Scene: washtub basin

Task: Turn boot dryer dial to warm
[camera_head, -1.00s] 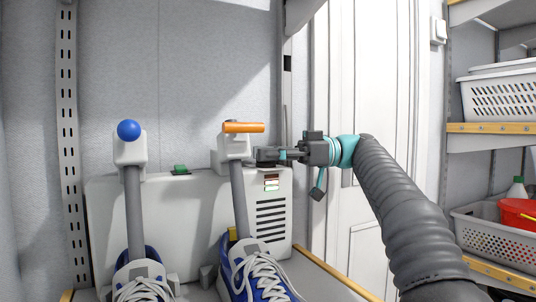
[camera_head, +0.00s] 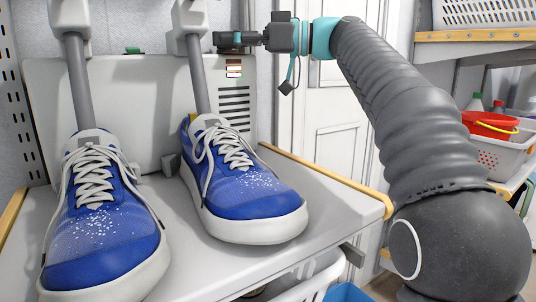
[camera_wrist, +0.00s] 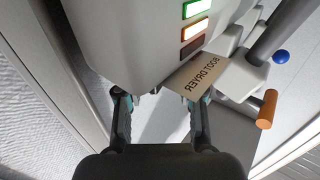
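The boot dryer (camera_head: 110,95) is a pale box with two grey posts and a green piece on top. The wrist view shows a green light, a bright orange-white light and a dark one, above an upside-down "BOOT DRYER" label (camera_wrist: 208,73). I cannot clearly make out the dial; dark parts at the fingertips may hide it.
Two blue shoes (camera_head: 245,195) stand on the pale bench (camera_head: 200,265) in front of the dryer. A wooden edge strip (camera_head: 330,178) runs along the bench's right side. A white door (camera_head: 335,130) stands behind my arm.

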